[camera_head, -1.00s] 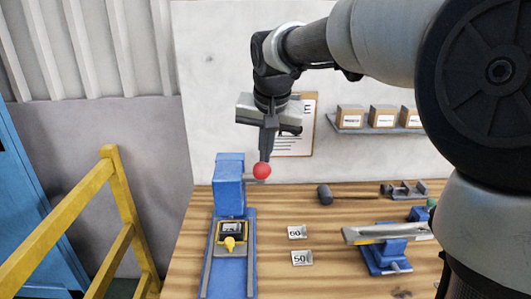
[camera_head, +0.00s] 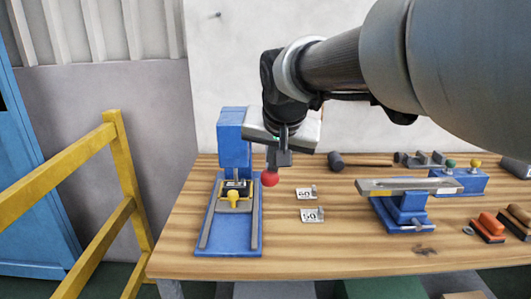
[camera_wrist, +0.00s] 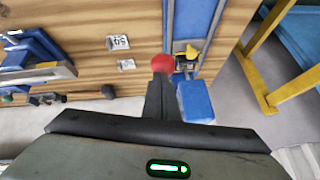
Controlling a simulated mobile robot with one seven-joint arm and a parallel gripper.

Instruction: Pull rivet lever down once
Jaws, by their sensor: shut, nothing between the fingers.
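The blue rivet press (camera_head: 235,140) stands at the left of the workbench on a long blue base (camera_head: 230,235). Its lever ends in a red ball knob (camera_head: 269,179), at the right of the press and low, about level with the press's work area. My gripper (camera_head: 278,162) is shut, pointing down, with its fingertips at the top of the red knob. In the wrist view the red knob (camera_wrist: 163,63) sits right at the tips of my fingers, and the blue press head (camera_wrist: 195,102) is beside them. The lever's rod is mostly hidden.
A yellow knob (camera_head: 234,196) is on the press's fixture. Two number plates (camera_head: 312,215) lie right of the press. A hammer (camera_head: 337,161) and a blue clamp stand (camera_head: 404,207) are farther right. A yellow railing (camera_head: 125,190) stands left of the bench.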

